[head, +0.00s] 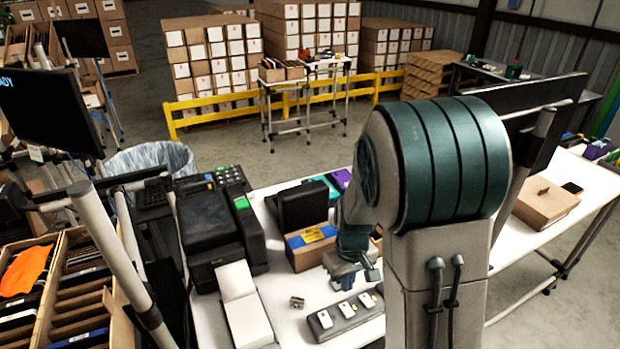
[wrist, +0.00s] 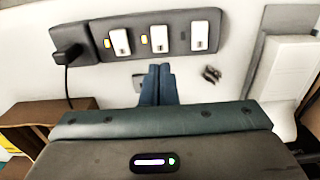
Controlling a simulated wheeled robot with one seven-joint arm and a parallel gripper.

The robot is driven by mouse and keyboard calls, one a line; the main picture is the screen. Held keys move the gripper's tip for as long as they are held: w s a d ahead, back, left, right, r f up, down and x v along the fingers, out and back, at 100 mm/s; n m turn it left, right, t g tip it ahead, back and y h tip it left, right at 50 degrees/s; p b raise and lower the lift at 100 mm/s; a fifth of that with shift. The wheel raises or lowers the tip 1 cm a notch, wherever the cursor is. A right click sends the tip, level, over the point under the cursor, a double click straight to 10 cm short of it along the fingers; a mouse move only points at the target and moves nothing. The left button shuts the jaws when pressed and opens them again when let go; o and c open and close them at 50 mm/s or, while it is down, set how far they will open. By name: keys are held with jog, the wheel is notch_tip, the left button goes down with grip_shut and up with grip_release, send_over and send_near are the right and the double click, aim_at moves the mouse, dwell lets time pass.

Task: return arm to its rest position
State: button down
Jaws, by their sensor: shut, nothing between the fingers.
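My gripper (wrist: 158,82) is shut and empty in the wrist view, its two teal fingers together over the white table (wrist: 225,52). A grey strip with three white switch-like blocks (wrist: 182,38) lies just beyond the fingertips, seemingly apart from them. In the head view my gripper (head: 352,272) is partly hidden behind my large arm. The fingertips are hard to make out there.
A small metal piece (head: 297,302) lies left of the strip. A white stack (head: 245,312) and black printers (head: 210,225) stand further left. A carton (head: 545,203) sits on the table at right. A dark screen (head: 518,105) rises behind my arm.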

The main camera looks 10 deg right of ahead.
jog(key=s+r+m+t, duration=0.3)
jog(key=s+r, duration=1.1)
jog(key=r, duration=0.3)
jog(key=shift+s+m+t, duration=0.2)
jog(key=shift+m+t, duration=0.1)
jog(key=shift+t, duration=0.1)
